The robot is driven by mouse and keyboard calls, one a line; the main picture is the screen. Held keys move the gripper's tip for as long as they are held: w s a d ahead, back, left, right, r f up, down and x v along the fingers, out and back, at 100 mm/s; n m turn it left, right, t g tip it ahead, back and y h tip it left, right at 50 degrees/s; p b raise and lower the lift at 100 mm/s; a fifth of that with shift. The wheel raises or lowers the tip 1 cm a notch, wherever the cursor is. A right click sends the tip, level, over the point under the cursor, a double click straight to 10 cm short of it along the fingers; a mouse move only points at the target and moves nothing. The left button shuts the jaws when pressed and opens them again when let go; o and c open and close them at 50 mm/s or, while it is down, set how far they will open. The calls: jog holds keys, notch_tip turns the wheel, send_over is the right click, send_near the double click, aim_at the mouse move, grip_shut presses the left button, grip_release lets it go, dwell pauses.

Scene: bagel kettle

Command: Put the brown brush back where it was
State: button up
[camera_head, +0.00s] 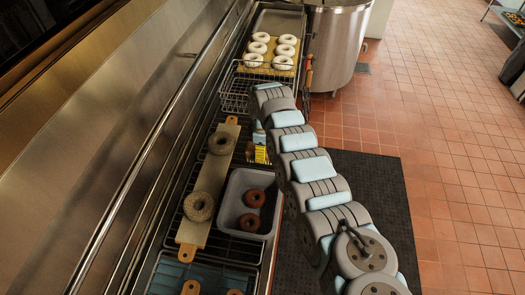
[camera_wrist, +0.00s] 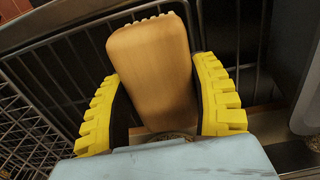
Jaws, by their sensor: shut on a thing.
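The brown brush (camera_wrist: 150,72) stands between the two yellow fingers of my gripper (camera_wrist: 158,78) in the wrist view. Its block-like, wood-coloured body fills the space between them, and pale bristle tips show along its far edge. My gripper is shut on it. The brush is mostly hidden there by my arm. I cannot tell whether the brush touches the rack.
A wooden board (camera_head: 219,170) with two seeded bagels lies left of my gripper. A grey tub (camera_head: 233,196) with two brown bagels is just in front. A wire basket (camera_head: 236,92) and a tray of pale bagels (camera_head: 281,65) are behind. A steel kettle (camera_head: 337,45) stands at the back right.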

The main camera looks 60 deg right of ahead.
jog(key=shift+d+f, duration=0.1)
jog(key=shift+f, duration=0.25)
jog(key=o, duration=1.2)
notch_tip(320, 180, up, 12)
jog(key=shift+r, duration=0.25)
